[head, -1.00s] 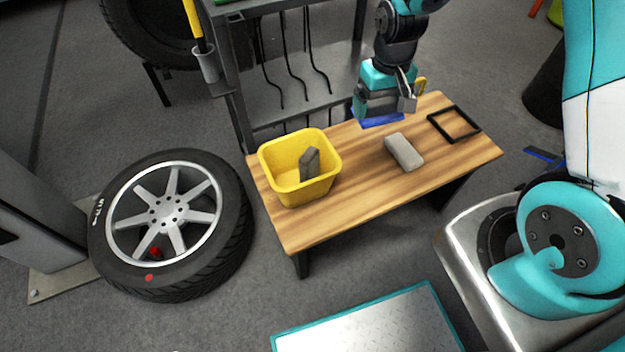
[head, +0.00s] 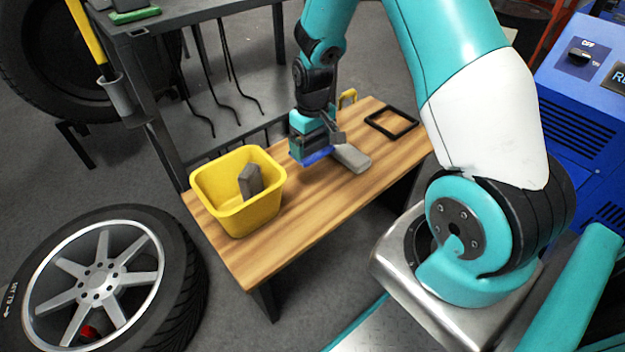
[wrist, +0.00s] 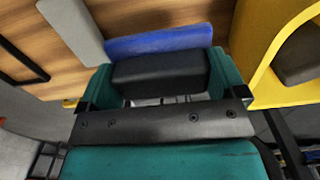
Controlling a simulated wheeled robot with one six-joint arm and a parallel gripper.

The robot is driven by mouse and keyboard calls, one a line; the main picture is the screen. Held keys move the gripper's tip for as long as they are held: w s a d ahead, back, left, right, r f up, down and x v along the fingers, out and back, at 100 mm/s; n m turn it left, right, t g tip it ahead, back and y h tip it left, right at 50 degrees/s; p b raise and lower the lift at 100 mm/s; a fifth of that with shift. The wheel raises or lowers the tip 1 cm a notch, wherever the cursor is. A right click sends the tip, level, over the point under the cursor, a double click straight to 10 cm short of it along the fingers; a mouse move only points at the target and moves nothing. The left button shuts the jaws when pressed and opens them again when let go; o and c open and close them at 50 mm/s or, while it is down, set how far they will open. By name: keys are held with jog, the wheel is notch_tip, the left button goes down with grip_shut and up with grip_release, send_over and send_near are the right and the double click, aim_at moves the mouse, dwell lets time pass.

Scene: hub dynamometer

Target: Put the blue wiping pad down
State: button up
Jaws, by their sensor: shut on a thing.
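My gripper (head: 316,146) is shut on the blue wiping pad (head: 318,157), over the wooden bench (head: 300,215). In the wrist view the pad (wrist: 160,40) shows as a blue slab below a dark block (wrist: 160,73), which sits between my teal fingers. The pad is low over the bench top, between the yellow bin (head: 262,210) and a grey block (head: 352,157). I cannot tell whether it touches the wood.
The yellow bin holds a dark grey block (head: 250,182). The grey block on the bench lies close beside the pad. A black square frame (head: 391,122) and a small yellow object (head: 347,98) are farther back. The front of the bench is clear.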

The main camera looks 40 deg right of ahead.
aim_at(313, 183)
notch_tip(313, 183, down, 11)
jog(key=b, duration=0.2)
jog(key=shift+r+b, duration=0.2)
jog(key=shift+b, duration=0.2)
jog(key=shift+f, duration=0.1)
jog(key=o, duration=0.4)
jog(key=shift+o, duration=0.7)
notch_tip(313, 183, up, 12)
jog(key=p, duration=0.4)
jog(key=s+a+r+n+y, duration=0.15)
jog(key=s+a+r, duration=0.25)
jog(key=a+r, duration=0.4)
jog(key=s+a+r+n+y, duration=0.1)
jog(key=s+a+r+n, duration=0.15)
jog(key=a+r, duration=0.5)
jog(key=s+a+r+n+y, duration=0.1)
jog(key=s+a+r, duration=0.2)
jog(key=s, duration=0.4)
jog(key=s+a+r+n, duration=0.1)
jog(key=s+a+r, duration=0.3)
jog(key=s, duration=0.4)
jog(key=shift+s+r+n+y, duration=0.25)
jog(key=shift+r+n+y, duration=0.05)
jog(key=shift+r+y, duration=0.05)
